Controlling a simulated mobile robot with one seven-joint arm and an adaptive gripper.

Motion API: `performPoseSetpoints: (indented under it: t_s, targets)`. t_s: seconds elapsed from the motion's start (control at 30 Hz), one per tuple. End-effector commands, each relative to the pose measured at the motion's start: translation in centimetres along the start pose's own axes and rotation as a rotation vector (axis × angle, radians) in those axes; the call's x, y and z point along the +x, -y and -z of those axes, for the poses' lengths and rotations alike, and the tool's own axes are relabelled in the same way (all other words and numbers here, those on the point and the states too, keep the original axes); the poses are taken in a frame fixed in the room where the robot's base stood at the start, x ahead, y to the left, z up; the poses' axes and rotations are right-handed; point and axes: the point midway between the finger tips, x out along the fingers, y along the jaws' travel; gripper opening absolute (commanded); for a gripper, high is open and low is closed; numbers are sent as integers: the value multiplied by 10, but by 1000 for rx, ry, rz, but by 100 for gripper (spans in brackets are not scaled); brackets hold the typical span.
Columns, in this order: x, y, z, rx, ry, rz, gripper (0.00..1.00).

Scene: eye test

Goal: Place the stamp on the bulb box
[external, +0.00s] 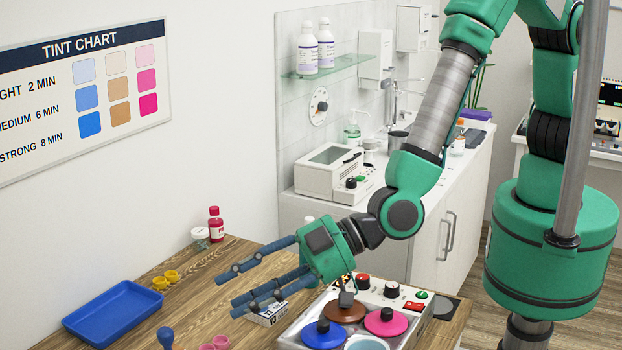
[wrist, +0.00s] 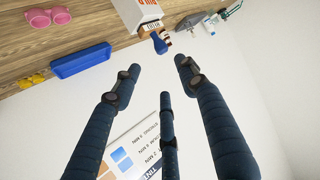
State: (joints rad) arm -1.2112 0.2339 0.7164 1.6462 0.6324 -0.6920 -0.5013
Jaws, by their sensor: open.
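The stamp (external: 165,336) has a blue knob handle and stands at the bottom edge of the external view, partly cut off. In the wrist view a blue-handled piece (wrist: 159,43) that looks like it is beside the white bulb box (wrist: 138,12) with red lettering, cut by the top edge. I do not make out that box in the external view. My gripper (external: 230,295) is open and empty, its three dark blue fingers pointing left above the table, behind and right of the stamp. The fingers also show spread in the wrist view (wrist: 158,75), apart from both things.
A small labelled box (external: 268,315) sits below my fingers, beside a unit with coloured lids (external: 322,336). A red bottle (external: 216,224) stands near the wall.

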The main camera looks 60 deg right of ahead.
Motion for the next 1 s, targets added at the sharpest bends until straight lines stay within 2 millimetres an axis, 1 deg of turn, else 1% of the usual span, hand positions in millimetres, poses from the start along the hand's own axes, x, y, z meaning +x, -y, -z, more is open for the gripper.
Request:
performPoseSetpoints:
  t_s: [0.07, 0.17, 0.23, 0.37, 0.4, 0.47, 0.5, 0.57, 0.6, 0.67, 0.7, 0.77, 0.8, 0.87, 0.9, 0.97, 1.0]
  targets:
    - [-2, -12, 8, 11, 5, -2, 43]
    - [-6, -35, 21, 32, 18, -4, 43]
    - [-11, -58, 32, 52, 31, -5, 43]
    - [-28, -113, 55, 97, 66, -10, 43]
    - [-36, -131, 62, 114, 78, -12, 43]
    - [-50, -160, 71, 136, 98, -16, 43]
    - [-60, -180, 77, 152, 111, -19, 43]
    - [-76, -208, 84, 173, 132, -25, 43]
    - [-88, -226, 88, 187, 144, -30, 43]
    - [-107, -252, 93, 208, 165, -38, 43]
    - [-121, -270, 94, 221, 180, -44, 43]
    - [-142, -294, 96, 242, 201, -54, 43]
    - [-157, -310, 98, 254, 214, -62, 43]
    - [-181, -333, 98, 274, 236, -75, 43]
    - [-198, -348, 97, 287, 251, -84, 43]
    - [-223, -369, 95, 307, 273, -100, 43]
    - [-241, -382, 93, 320, 288, -111, 43]
